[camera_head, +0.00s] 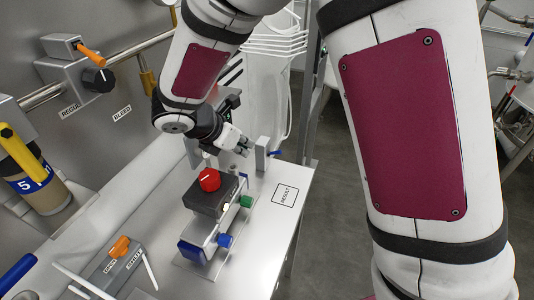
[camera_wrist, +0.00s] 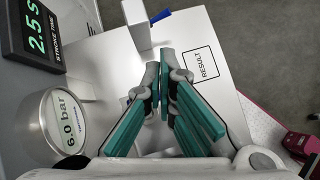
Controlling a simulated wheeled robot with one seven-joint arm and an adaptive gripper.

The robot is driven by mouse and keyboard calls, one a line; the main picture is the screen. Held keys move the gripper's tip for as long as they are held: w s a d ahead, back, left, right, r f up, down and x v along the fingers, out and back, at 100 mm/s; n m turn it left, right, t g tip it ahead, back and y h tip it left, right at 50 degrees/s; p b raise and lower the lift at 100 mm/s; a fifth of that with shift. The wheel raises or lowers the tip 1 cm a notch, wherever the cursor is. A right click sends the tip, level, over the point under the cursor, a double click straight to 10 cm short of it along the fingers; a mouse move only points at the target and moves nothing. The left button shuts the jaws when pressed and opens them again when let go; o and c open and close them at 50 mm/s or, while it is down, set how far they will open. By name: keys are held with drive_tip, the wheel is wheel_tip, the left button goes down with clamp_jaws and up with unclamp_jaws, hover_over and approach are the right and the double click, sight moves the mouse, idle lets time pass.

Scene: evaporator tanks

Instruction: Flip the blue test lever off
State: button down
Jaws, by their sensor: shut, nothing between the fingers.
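A small blue lever (camera_head: 274,153) sticks out to the right from a pale upright post (camera_head: 262,154) near the back of the white bench. In the wrist view the blue lever (camera_wrist: 161,15) shows at the top, to the right of the post (camera_wrist: 139,22). My gripper (camera_head: 244,147) is just left of the post in the head view. In the wrist view my gripper (camera_wrist: 163,77) has its fingertips together and empty, below and apart from the lever. Whether it touches the post is hard to tell in the head view.
A dark block with a red knob (camera_head: 209,180) stands in front of my gripper, with a blue knob (camera_head: 225,240) and a green knob (camera_head: 246,201) below. A stroke-time display (camera_wrist: 35,30) and a 6.0 bar gauge (camera_wrist: 65,122) are at left. The RESULT square (camera_head: 285,195) is clear.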

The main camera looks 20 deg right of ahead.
sight(275, 153)
drive_tip(key=shift+d+f, duration=0.1)
drive_tip(key=shift+w+d+r+p+x, duration=0.15)
drive_tip(key=shift+x, duration=2.1)
drive_tip(key=shift+w+d+r+p+x, duration=0.1)
drive_tip(key=shift+d+r+x, duration=0.1)
drive_tip(key=shift+x, duration=2.05)
drive_tip(key=shift+w+d+r+p+x, duration=0.15)
drive_tip(key=shift+x, duration=2.05)
